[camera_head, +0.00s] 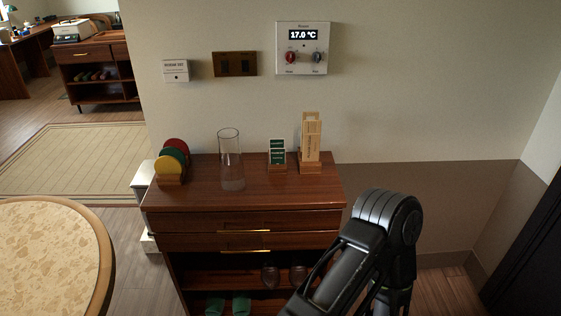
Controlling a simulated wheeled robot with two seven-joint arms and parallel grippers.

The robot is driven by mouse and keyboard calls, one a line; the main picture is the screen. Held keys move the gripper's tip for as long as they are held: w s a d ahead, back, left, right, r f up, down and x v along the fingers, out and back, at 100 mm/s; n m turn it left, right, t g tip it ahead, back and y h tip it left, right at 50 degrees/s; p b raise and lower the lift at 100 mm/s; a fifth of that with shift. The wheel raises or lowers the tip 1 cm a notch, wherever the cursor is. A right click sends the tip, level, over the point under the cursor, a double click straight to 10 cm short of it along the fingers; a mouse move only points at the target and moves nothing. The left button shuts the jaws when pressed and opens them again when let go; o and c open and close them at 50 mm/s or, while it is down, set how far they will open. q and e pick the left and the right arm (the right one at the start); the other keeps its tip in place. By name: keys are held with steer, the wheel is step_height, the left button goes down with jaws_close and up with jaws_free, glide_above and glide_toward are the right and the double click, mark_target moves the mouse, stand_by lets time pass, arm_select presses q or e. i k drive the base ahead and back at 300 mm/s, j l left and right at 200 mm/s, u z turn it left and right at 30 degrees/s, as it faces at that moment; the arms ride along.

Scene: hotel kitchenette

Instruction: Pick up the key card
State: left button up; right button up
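A small green-and-white card (277,146) stands upright in a low wooden holder (277,168) on top of the brown cabinet (245,196). It looks like the key card, but its print is too small to read. To its right, tall tan cards (311,138) stand in another wooden holder. A black arm of mine rises at the lower right, in front of the cabinet's right side, and bends down out of the picture. Neither of my grippers shows, so what they hold is hidden.
A clear glass vase (231,160) stands left of the card. A rack of red, green and yellow discs (172,160) stands further left. The cabinet top's front strip is clear. A thermostat (304,48) hangs above. A round table (50,255) is at lower left.

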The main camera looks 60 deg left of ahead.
mark_target(277, 155)
steer(key=u, duration=3.35)
